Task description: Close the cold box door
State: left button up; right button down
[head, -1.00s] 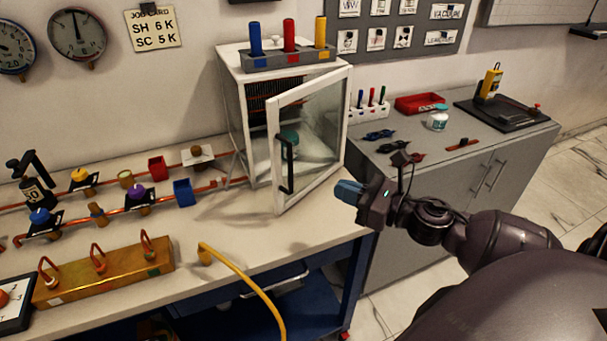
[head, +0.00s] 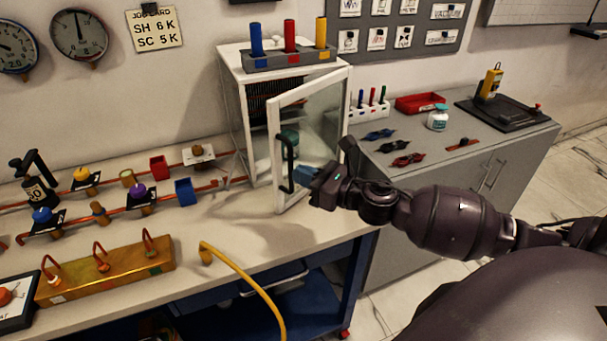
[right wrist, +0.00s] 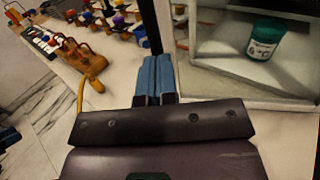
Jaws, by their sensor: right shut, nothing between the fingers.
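The cold box (head: 232,115) is a white cabinet on the bench, and its door (head: 277,185) stands open. The door has a white frame, a clear pane and a dark upright handle (head: 288,165) near its left, free edge. My right gripper (head: 304,174) is shut and empty. In the head view its blue fingertips are just right of the handle, in front of the pane; I cannot tell whether they touch. In the right wrist view the fingertips (right wrist: 153,78) point at the dark handle bar (right wrist: 151,25). My left gripper is not in view.
A rack (head: 290,60) with blue, red and yellow tubes stands on the box. A green jar (right wrist: 264,40) shows behind the pane. Pipework and a brass block (head: 105,272) fill the bench's left. A yellow hose (head: 245,280) hangs over the front edge. A grey cabinet (head: 440,185) stands right.

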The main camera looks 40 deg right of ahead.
dwell(0.3)
jog(key=w+p, duration=0.1)
jog(key=w+a+m+h+p, duration=0.1)
jog(key=w+r+h+p, duration=0.1)
jog(key=shift+w+a+m+t, duration=0.25)
jog(key=shift+w+m+t, duration=0.05)
jog(key=shift+w+t, duration=0.1)
pick_arm(q)
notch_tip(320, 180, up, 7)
jog(key=p, duration=0.3)
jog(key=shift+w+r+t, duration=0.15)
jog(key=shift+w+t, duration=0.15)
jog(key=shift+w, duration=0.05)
pick_arm(e)
jog(key=w+a+m+h, duration=0.1)
jog(key=w+m+h, duration=0.2)
jog(key=w+h, duration=0.3)
jog(key=shift+w+a+f+m+t, duration=0.2)
jog(key=shift+w+f+m+t, duration=0.15)
jog(key=shift+w, duration=0.7)
jog(key=shift+r, duration=0.1)
